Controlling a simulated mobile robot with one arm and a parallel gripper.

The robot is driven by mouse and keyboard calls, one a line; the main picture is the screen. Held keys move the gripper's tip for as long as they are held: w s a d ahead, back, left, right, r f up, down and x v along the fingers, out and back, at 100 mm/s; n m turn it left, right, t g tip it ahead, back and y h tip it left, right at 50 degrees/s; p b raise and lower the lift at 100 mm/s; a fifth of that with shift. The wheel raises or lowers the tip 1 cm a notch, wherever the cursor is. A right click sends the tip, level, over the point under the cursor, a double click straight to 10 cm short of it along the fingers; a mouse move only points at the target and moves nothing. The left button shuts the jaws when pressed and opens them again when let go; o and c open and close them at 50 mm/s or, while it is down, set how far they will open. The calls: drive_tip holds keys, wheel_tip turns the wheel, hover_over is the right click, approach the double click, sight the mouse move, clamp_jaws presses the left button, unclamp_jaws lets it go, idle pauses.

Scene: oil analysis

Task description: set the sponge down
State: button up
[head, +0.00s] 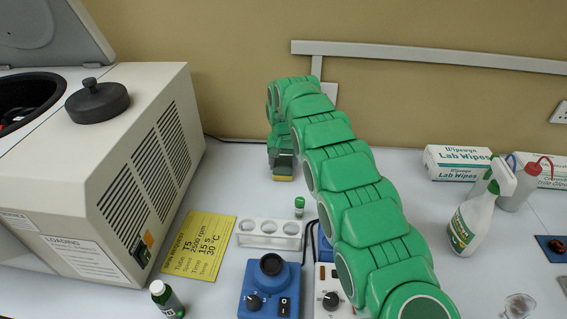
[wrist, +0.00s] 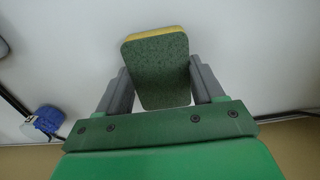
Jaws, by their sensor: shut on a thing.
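The sponge (wrist: 158,70) is green on its broad face with a yellow layer along its far edge. My gripper (wrist: 161,80) is shut on it, with a grey finger on each side in the wrist view. In the head view my gripper (head: 283,172) points down over the back of the bench, near the wall, and a yellow edge of the sponge (head: 284,178) shows at its tip. I cannot tell whether the sponge touches the bench.
The white bench (head: 235,165) is clear around my gripper. A green-capped vial (head: 299,207) and a white tube rack (head: 269,234) stand in front.

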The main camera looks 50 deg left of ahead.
sight(284, 165)
drive_tip(key=shift+f, duration=0.15)
drive_tip(key=o, duration=1)
drive_tip(key=shift+r, duration=3.9)
drive_tip(key=shift+w, duration=0.1)
